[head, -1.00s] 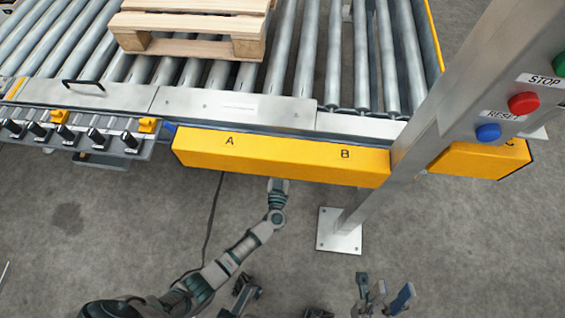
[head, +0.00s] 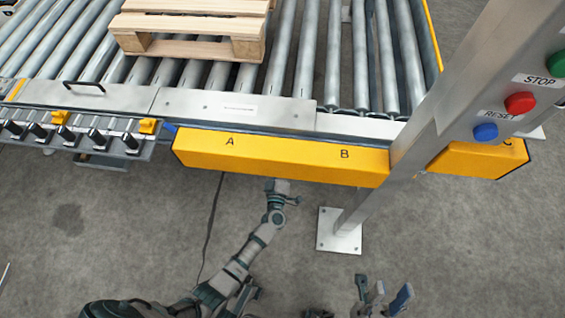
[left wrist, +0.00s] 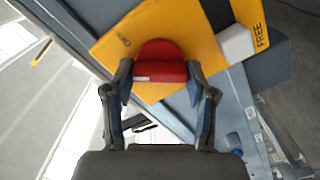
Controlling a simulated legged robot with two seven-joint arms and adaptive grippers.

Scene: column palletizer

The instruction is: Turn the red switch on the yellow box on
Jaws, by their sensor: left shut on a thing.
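The yellow box (head: 280,158) is a long beam marked A and B on the conveyor's front edge. In the left wrist view, a yellow panel (left wrist: 115,45) carries the red switch (left wrist: 160,67), a rounded red knob. My left gripper (left wrist: 160,90) is shut on the red switch, with a finger on each side of it. In the head view, my left gripper (head: 280,188) is just below the beam's underside, and the switch is hidden there. My right gripper (head: 382,292) is open and empty at the bottom, away from the box.
A metal post (head: 440,110) with blue, red and green buttons stands at the right. A wooden pallet (head: 190,25) lies on the rollers. A row of black-knobbed valves (head: 70,135) is at the left. A white block (left wrist: 236,44) sits by the FREE label.

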